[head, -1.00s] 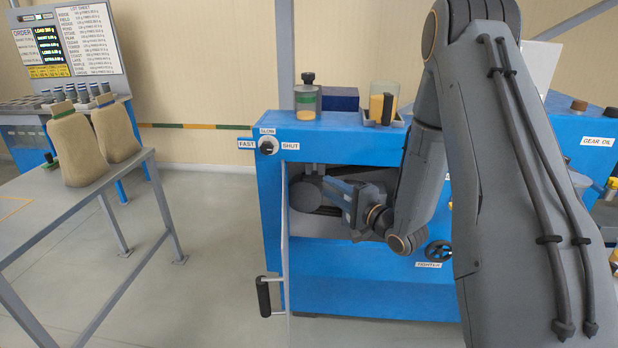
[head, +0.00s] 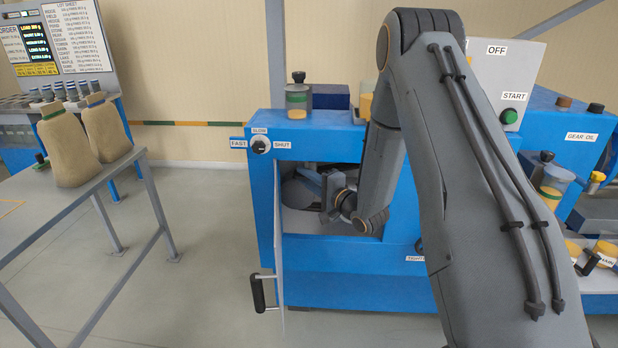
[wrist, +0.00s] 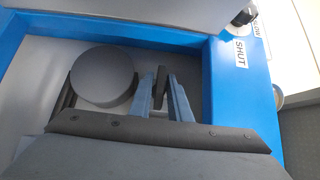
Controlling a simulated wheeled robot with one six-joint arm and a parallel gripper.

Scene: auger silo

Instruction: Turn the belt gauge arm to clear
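A dark narrow upright piece (wrist: 161,84), perhaps the belt gauge arm, stands between my fingertips in the wrist view. My gripper (wrist: 160,88) has its two blue-grey fingers apart on either side of it, with a gap showing at least on the left. Beside them on the left is a round grey disc (wrist: 102,76). In the head view my gripper (head: 312,180) reaches into the opening of the blue machine (head: 345,255), next to the disc. My arm and the shade inside hide much of this part, and no "clear" mark is visible.
A selector knob (head: 261,145) with FAST, SLOW and SHUT labels sits at the opening's upper left. A door with a black handle (head: 258,293) hangs open at its left edge. Sacks (head: 68,145) stand on a table at left. Floor between is clear.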

